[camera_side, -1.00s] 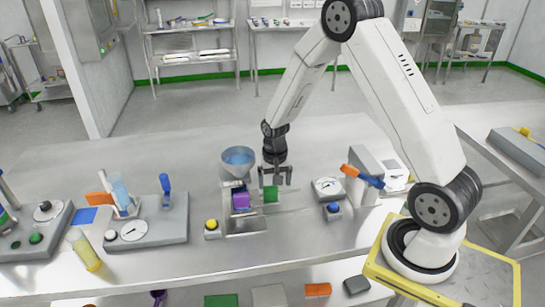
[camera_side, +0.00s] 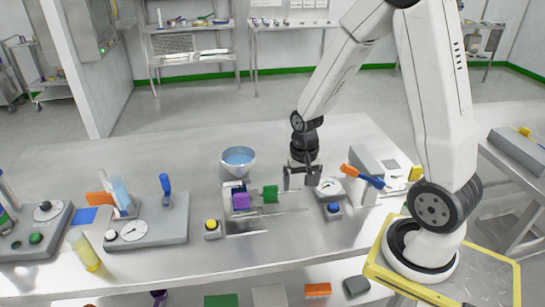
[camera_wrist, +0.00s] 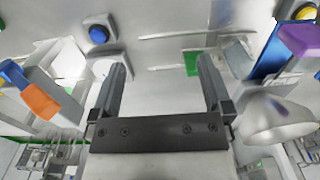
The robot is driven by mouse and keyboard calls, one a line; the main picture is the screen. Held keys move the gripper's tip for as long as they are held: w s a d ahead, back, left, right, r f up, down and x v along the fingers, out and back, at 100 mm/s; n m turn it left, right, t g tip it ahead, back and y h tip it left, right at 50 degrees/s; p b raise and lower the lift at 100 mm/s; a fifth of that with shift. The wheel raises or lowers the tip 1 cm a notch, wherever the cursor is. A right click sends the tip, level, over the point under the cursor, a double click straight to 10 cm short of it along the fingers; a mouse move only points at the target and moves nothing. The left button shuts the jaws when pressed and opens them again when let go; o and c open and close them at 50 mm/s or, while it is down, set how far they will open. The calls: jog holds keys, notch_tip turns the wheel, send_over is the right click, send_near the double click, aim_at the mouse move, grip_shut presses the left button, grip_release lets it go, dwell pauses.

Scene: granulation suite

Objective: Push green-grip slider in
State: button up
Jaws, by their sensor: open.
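The slider's green grip (camera_side: 270,194) stands on a flat metal track to the right of the purple block (camera_side: 241,201) under the hopper. It also shows in the wrist view (camera_wrist: 192,63), partly hidden behind the right-hand finger. My gripper (camera_side: 302,178) is open and empty, to the right of the green grip and apart from it. In the wrist view both fingers of my gripper (camera_wrist: 163,78) point toward the bench, with bare metal between them.
A hopper with blue contents (camera_side: 238,159) stands left of the grip. A round gauge (camera_side: 328,187), a blue button (camera_side: 334,209) and an orange-and-blue lever (camera_side: 362,176) are close on the right. A yellow button (camera_side: 212,227) sits at the front left. The bench before the track is clear.

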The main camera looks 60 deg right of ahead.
jog(key=shift+s+a+r, duration=0.15)
jog(key=shift+s+r, duration=0.15)
jog(key=shift+s, duration=0.35)
jog(key=a+r+n+t, duration=0.2)
jog(key=a+r+n, duration=0.2)
jog(key=a+n, duration=0.5)
jog(key=shift+s+a+r+t, duration=0.15)
jog(key=shift+s+r+t, duration=0.05)
jog(key=shift+r+t, duration=0.15)
